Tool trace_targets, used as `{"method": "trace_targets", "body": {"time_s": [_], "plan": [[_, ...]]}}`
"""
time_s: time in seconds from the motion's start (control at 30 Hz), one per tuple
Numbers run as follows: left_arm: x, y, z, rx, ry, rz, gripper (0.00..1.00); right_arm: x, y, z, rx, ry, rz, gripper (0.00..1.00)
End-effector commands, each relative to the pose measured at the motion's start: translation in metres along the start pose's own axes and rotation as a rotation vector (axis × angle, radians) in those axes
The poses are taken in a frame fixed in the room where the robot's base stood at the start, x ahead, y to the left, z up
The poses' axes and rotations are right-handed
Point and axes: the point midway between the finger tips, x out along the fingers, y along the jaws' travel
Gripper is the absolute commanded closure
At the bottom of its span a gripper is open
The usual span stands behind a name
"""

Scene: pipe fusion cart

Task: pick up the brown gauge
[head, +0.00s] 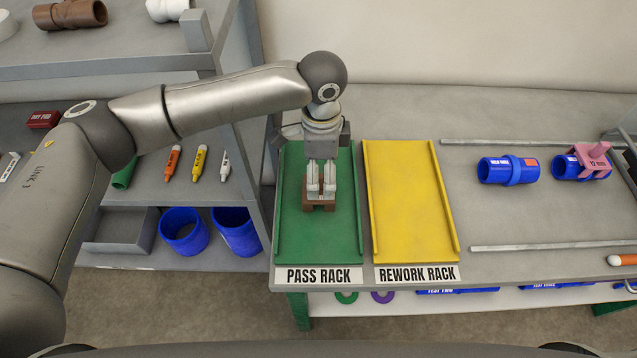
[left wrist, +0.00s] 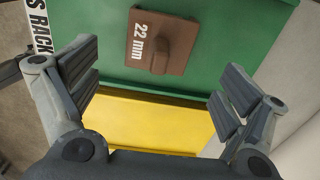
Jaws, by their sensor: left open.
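The brown gauge (head: 319,207) lies on the green pass rack (head: 290,240) in the head view, partly hidden behind my left gripper (head: 320,188). In the left wrist view the gauge (left wrist: 160,42) shows a "22 mm" label and a raised brown grip. My left gripper (left wrist: 165,95) is open and empty, its fingers spread wide. In the head view it hangs over the gauge. In the wrist view the gauge is ahead of the fingers, not between them. My right gripper is not in view.
The yellow rework rack (head: 410,210) lies right of the pass rack. Further right are two blue pipe pieces (head: 508,170), one with a pink gauge (head: 593,160) on it. A grey shelf (head: 190,195) with markers and blue pipes stands at left. The rework rack is empty.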

Motion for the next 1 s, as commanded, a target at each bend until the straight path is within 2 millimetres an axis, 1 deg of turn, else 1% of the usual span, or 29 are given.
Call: {"method": "trace_targets", "body": {"time_s": [0.17,0.37,0.4,0.5,0.6,0.77,0.87,1.0], "plan": [[0.012,0.001,0.001,0.0,-0.001,0.0,0.05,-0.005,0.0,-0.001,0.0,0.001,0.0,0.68],[0.039,0.006,0.006,0.001,-0.002,0.002,0.05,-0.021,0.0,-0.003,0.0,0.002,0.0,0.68],[0.046,0.006,0.005,0.001,-0.003,0.002,0.05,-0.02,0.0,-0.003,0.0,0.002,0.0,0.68],[0.056,0.006,0.005,0.001,-0.002,0.0,0.05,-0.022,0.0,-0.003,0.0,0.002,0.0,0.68],[0.061,0.006,0.005,0.001,0.0,-0.001,0.05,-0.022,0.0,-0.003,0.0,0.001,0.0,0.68],[0.061,0.005,0.005,0.001,0.0,-0.001,0.05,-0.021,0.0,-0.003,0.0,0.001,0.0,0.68],[0.061,0.005,0.005,0.001,0.0,-0.001,0.16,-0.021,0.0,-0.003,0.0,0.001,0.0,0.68],[0.061,0.005,0.005,0.001,0.0,-0.001,0.34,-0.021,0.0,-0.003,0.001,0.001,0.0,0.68]]}}
